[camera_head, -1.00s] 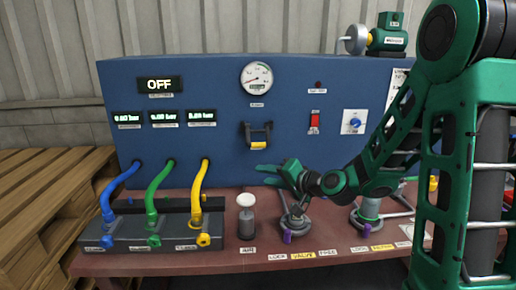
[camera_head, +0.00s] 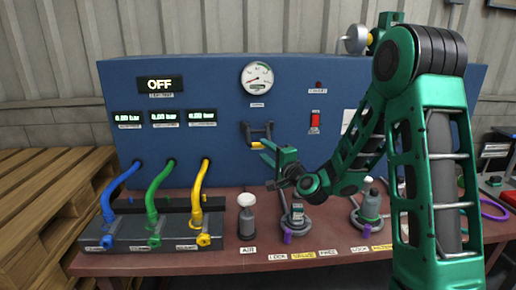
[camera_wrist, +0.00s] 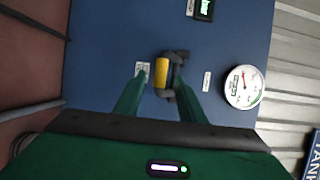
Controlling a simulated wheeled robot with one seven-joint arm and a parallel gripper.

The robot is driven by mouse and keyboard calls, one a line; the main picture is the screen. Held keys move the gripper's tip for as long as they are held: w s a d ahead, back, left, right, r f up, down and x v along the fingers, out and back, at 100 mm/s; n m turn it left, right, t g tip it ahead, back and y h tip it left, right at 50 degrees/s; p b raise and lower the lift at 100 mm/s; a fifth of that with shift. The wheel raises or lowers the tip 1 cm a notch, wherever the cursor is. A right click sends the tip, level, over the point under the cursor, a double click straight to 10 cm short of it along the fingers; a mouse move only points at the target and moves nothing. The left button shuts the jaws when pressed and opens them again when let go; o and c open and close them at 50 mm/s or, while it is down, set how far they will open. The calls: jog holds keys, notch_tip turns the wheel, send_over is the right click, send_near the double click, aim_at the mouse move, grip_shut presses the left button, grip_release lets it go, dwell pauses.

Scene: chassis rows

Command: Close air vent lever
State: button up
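The lever (camera_head: 257,132) is a dark bracket with a yellow grip, mounted on the blue panel below the round gauge. In the wrist view its yellow grip (camera_wrist: 161,73) lies just ahead of and between my fingertips. My gripper (camera_head: 266,154) is green and open, in front of the panel just below and right of the lever. In the wrist view my gripper (camera_wrist: 157,82) has its two fingers spread apart with nothing held. In the head view a finger covers part of the lever's lower end. I cannot tell whether a finger touches it.
The round gauge (camera_head: 257,78) sits above the lever. A white-topped cylinder (camera_head: 246,218) labelled AIR stands on the red-brown bench (camera_head: 200,262). A clamp-like fitting (camera_head: 297,215) stands below my gripper. Blue, green and yellow (camera_head: 197,190) hoses run at left.

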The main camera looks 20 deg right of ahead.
aim_at(261, 147)
jog(key=shift+x, duration=2.85)
grip_shut()
